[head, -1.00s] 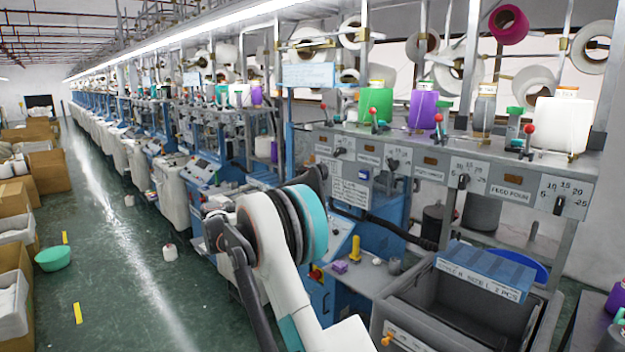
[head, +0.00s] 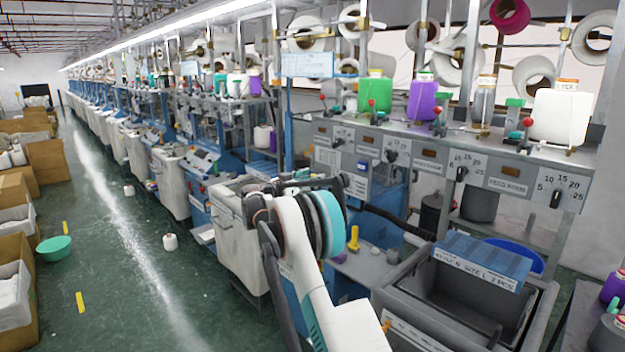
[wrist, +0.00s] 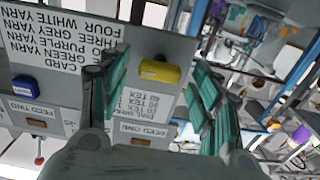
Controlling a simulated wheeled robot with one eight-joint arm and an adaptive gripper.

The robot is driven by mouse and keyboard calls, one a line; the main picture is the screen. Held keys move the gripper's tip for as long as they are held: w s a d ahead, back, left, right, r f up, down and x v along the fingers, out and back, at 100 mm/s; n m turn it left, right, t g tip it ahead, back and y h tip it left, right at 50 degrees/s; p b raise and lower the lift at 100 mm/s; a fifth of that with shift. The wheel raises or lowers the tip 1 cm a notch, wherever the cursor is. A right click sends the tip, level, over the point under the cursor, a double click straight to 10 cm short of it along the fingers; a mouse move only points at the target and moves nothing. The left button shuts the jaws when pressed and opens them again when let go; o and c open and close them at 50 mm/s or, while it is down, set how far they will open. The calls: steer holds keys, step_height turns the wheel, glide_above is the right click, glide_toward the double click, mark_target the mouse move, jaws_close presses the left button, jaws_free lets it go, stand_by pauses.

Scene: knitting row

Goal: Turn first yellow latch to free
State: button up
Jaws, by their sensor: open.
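A yellow latch (wrist: 160,72) sits on a grey panel in the wrist view, lying sideways above the label "FEED ONE" (wrist: 143,130), which reads upside down. My gripper (wrist: 160,88) is open, with one teal-padded finger to the left of the latch and one to the right. The latch shows between the fingers with gaps on both sides; I cannot tell the remaining distance in depth. A blue latch (wrist: 25,87) is further left by the "FEED TWO" label. In the head view the arm hides the yellow latch, and the blue latch (head: 363,166) shows on the panel.
A printed yarn card (wrist: 60,40) is on the panel beside the left finger. In the head view, a grey bin (head: 400,295) with a blue lid stands below the panel. A yellow peg (head: 354,238) stands on the bench.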

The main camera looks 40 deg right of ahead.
steer(key=shift+d, duration=0.45)
steer(key=c, duration=1.1)
steer(key=shift+o, duration=0.2)
steer(key=shift+n, duration=0.4)
steer(key=n+b, duration=0.4)
steer(key=n, duration=1.3)
steer(key=shift+w+b, duration=0.1)
steer(key=shift+b, duration=0.3)
steer(key=shift+n, duration=0.3)
